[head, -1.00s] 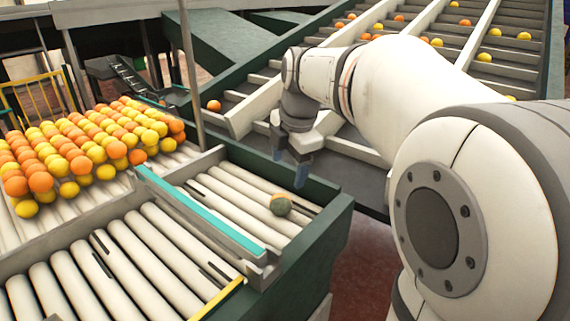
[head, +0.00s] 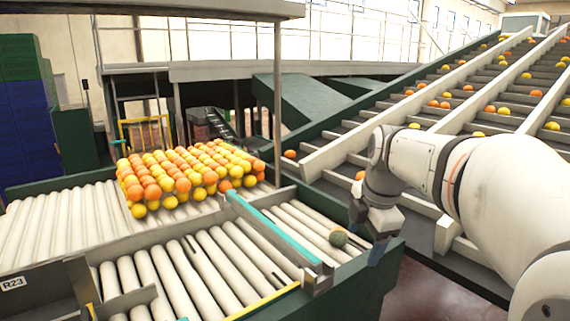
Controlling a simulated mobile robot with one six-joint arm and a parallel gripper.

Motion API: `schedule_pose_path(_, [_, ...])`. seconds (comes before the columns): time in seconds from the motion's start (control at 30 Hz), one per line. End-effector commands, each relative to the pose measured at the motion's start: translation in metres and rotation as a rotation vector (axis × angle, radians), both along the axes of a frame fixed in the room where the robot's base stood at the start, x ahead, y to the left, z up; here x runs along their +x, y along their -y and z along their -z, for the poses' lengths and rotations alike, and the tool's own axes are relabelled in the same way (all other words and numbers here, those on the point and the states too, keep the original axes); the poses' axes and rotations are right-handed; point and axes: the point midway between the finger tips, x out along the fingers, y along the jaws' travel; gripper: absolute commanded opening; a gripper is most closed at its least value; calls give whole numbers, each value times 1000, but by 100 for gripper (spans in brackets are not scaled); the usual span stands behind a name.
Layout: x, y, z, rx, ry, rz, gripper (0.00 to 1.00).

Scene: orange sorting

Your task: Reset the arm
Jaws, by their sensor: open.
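My gripper (head: 368,228) hangs at the end of my white arm, at the right end of the roller table. Its fingers point down and are open, with nothing seen between them. The arm's wrist shows in front of the sloping conveyor.
Many oranges and yellow fruits (head: 185,172) lie on the rollers at left. A teal-topped divider (head: 275,232) separates the lanes. A stepped conveyor (head: 440,105) carrying scattered fruit rises at right. Blue and green crates (head: 28,120) stand at far left. A post (head: 277,100) stands mid-view.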

Motion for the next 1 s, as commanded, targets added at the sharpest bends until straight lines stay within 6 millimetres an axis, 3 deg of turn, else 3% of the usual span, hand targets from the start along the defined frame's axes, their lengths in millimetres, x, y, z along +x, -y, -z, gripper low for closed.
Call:
schedule_pose_path(0.47, [-45,-2,24,88,-22,449,70])
schedule_pose_path(1.0, [-156,-6,99,336,-41,1539,70])
